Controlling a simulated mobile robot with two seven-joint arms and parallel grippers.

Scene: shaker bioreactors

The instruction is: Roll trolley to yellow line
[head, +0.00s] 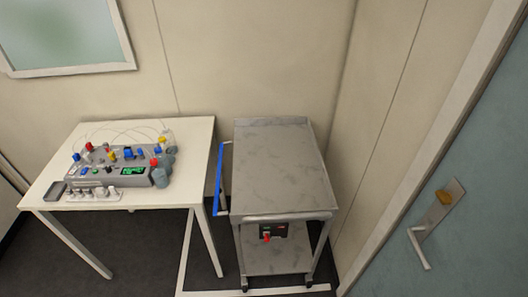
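The trolley (276,175) stands against the wall, to the right of a white table. It has a grey marbled top, a lower shelf (280,262) and a blue handle bar (221,178) on its left side. A dark box with a red part (266,237) shows under the top at the front. Small dark casters touch the dark floor. A whitish line (186,255) on the floor runs left of and in front of the trolley. No line that is clearly yellow shows. Neither of my grippers is in view.
The white table (62,197) holds a grey device (108,174) with coloured caps and tubing, close to the blue handle. A blue-grey door (480,185) with a lever handle (419,248) is at the right. Walls close in behind and right of the trolley.

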